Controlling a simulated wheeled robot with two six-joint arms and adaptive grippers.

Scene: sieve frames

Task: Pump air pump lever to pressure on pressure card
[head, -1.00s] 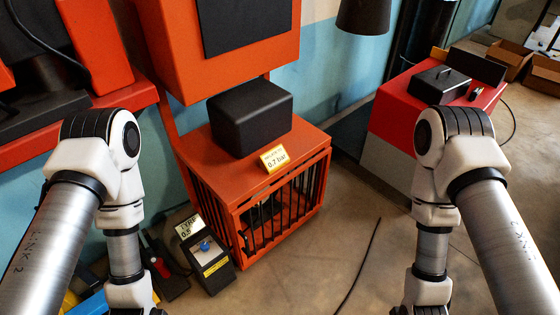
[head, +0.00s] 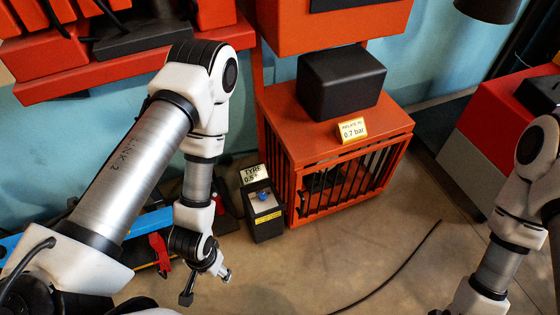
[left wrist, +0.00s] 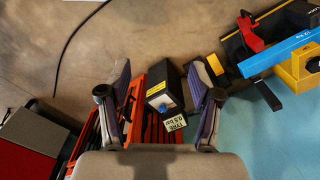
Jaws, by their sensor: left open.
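A small black box with a blue knob (head: 263,197) stands on the floor beside the orange cage. A card reading TYRE 0.5 (head: 254,174) is at its back. A yellow card reading 0.7 bar (head: 352,130) stands on the orange cage top. I cannot tell which part is the pump lever. My left gripper (head: 206,286) is open and empty, left of and in front of the black box. In the left wrist view the box (left wrist: 163,83) appears between the open fingers (left wrist: 160,65), apart from them. My right arm is at the right; its gripper is outside the picture.
The orange cage (head: 290,130) with a black block (head: 342,84) stands right of the box. Left of it lie a blue bar (left wrist: 292,55), yellow parts and a red piece (left wrist: 250,34). A dark hose (head: 400,268) crosses otherwise clear floor.

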